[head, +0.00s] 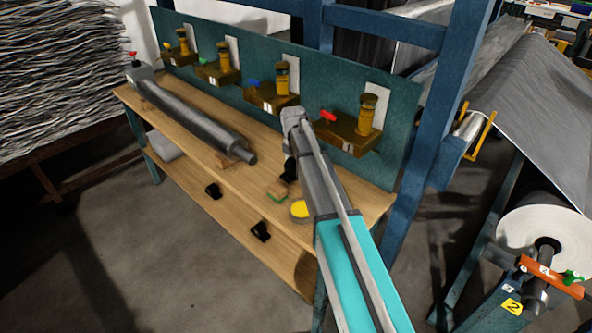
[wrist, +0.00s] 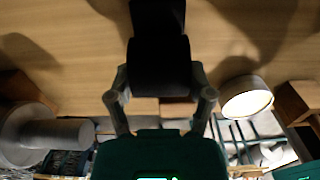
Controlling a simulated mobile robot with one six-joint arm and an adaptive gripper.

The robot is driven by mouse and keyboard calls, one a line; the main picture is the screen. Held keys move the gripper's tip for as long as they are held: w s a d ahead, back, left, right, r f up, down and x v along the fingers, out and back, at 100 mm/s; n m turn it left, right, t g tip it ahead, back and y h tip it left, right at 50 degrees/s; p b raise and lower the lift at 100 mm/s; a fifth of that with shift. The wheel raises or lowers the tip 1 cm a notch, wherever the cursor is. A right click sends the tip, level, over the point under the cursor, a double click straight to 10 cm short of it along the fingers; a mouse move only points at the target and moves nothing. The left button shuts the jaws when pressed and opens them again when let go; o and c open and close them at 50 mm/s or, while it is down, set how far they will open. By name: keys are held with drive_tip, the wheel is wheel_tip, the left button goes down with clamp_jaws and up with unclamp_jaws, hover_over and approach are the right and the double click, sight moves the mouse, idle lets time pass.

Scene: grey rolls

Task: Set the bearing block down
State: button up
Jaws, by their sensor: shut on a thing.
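The black bearing block (wrist: 158,45) is between the two grey fingers of my gripper (wrist: 160,88) in the wrist view. The fingers are shut on its sides. Wood of the bench fills the view behind it; I cannot tell whether the block touches the wood. In the head view a dark piece of it (head: 289,170) shows beside my grey arm link, and the arm hides most of my gripper. The wooden bench (head: 180,115) lies under it.
A long grey roll (head: 195,118) lies along the bench on the left. Brass-coloured fixtures (head: 270,97) line the teal back panel (head: 395,95). A yellow-topped round thing (head: 299,210) and a small green-and-tan block (head: 277,195) are close to my arm. A blue post (head: 425,120) stands on the right.

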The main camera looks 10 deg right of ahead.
sight(294, 160)
drive_tip(key=shift+f+b, duration=0.6)
drive_tip(key=shift+f, duration=0.35)
drive_tip(key=shift+f, duration=0.1)
drive_tip(key=o, duration=1.3)
drive_tip(key=shift+r, duration=0.25)
wheel_tip(294, 160, up, 12)
drive_tip(key=p, duration=1.2)
drive_tip(key=shift+f, duration=0.1)
